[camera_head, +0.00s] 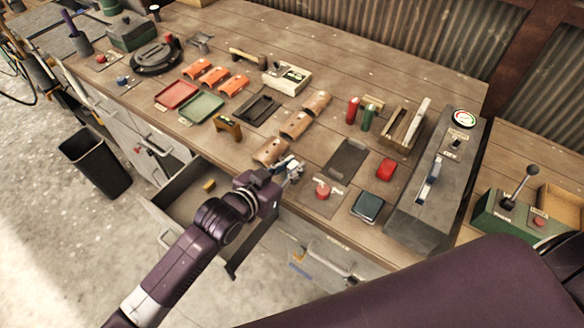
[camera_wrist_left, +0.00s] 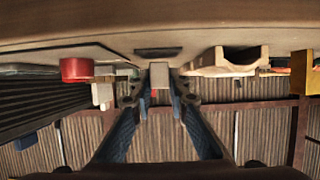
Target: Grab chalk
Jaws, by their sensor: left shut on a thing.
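My left gripper (camera_head: 291,168) is low over the front edge of the workbench, just right of the nearest brown curved piece (camera_head: 268,151). In the left wrist view both fingers of this gripper (camera_wrist_left: 158,100) reach in from below, with a small pale block (camera_wrist_left: 159,74) between their tips. The block may be the chalk, but its shape is too small to confirm. A small yellow block (camera_head: 208,186) lies in the open drawer below. My right gripper is not in view.
The open drawer (camera_head: 178,190) juts out below. Trays, cylinders and a grey control box (camera_head: 425,205) crowd the workbench (camera_head: 330,122).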

